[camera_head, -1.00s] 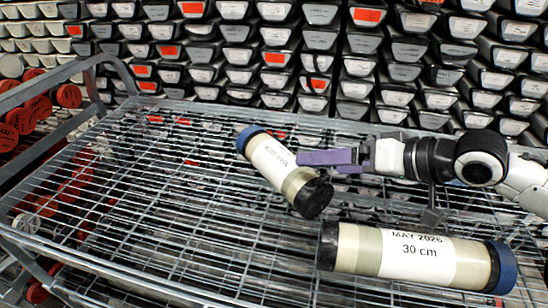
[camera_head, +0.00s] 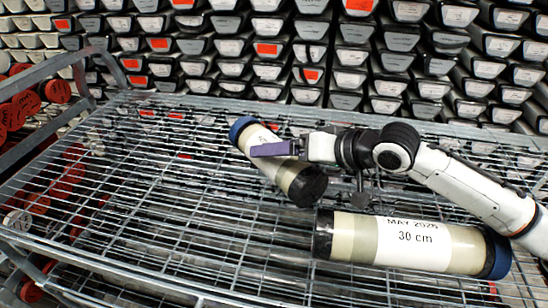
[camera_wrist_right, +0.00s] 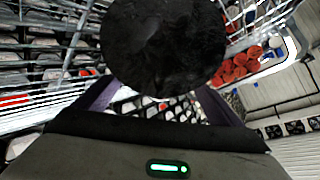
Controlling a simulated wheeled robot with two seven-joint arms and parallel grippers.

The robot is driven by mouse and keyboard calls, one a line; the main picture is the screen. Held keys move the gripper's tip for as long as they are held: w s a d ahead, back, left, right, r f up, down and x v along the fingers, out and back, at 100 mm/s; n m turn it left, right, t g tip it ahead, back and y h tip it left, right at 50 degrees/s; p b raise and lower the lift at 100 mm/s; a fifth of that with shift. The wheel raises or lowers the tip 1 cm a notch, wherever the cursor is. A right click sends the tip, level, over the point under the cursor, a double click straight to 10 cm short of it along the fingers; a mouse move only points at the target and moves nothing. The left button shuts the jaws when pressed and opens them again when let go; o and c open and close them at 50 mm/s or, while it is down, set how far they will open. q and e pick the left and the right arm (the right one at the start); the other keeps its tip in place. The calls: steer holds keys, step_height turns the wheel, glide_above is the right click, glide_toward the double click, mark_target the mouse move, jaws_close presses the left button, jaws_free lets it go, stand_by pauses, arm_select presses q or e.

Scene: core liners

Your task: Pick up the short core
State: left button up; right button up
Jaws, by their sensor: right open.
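The short core (camera_head: 292,178) is a pale cylinder with a blue cap at its far left end and a black near end. It lies slanted on the wire rack in the head view. My right gripper (camera_head: 262,149) reaches in from the right, its purple finger crossing over the core's middle and hiding part of its label. In the right wrist view, the core's black end (camera_wrist_right: 165,45) fills the top middle and hides the fingertips. The purple fingers show on either side below it, open. I cannot tell whether they touch the core. My left gripper is not in view.
A longer core (camera_head: 412,243) labelled "30 cm" lies at the front right of the wire shelf (camera_head: 130,220), below my right arm. Stacked core trays (camera_head: 350,80) fill the back. Red-capped tubes (camera_head: 30,103) are at the left. The shelf's left part is clear.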

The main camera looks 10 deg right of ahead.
steer(key=c, duration=2)
steer(key=shift+w+r, duration=0.1)
steer(key=shift+r, duration=0.3)
steer(key=shift+c, duration=0.9)
